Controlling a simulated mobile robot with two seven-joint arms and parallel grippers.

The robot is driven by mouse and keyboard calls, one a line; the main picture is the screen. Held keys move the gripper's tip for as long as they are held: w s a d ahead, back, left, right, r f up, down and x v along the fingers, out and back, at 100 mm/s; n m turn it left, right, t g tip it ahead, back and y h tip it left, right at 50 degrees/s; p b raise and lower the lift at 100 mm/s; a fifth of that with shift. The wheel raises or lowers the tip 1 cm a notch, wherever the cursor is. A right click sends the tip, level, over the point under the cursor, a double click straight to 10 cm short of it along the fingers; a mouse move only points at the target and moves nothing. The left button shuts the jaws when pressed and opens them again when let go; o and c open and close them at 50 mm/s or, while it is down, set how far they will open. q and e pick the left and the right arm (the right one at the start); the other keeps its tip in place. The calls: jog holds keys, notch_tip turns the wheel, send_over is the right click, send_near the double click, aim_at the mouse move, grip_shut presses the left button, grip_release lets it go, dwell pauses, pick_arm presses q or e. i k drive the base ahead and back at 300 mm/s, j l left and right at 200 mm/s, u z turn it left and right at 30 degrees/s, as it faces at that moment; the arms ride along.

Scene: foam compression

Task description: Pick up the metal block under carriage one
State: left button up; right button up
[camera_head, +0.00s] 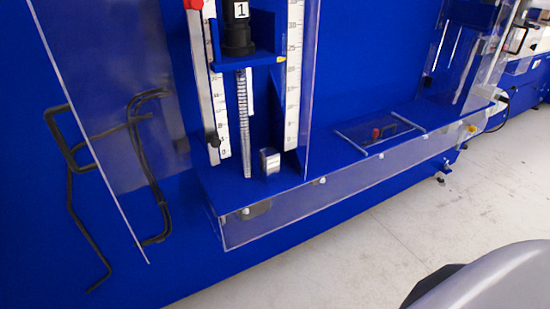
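Carriage one (240,62) is a blue shelf with a black cylinder on it and a white label reading 1. It sits between two upright white rulers with dark marks. A small silver metal block (270,161) stands on the blue ledge below the carriage, a little to the right of a threaded vertical rod. The block is apart from the carriage above it. Neither of my grippers is in view. A grey curved shape fills the lower right corner; I cannot tell what it is.
Clear panels (115,90) stand left and right of the carriage, with the front between them seemingly open. A low clear guard (340,190) runs along the ledge front. Bent black rods (140,150) are at left. A clear-covered recess (380,132) lies right. Grey floor (400,235) is free.

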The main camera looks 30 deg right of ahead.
aim_at(269, 156)
jog(key=i+l, duration=0.1)
jog(key=l, duration=0.3)
jog(key=i+l, duration=0.1)
jog(key=l, duration=0.3)
jog(key=i+l, duration=0.15)
jog(key=l, duration=0.2)
jog(key=i+l, duration=0.1)
jog(key=l, duration=0.3)
jog(key=u, duration=0.05)
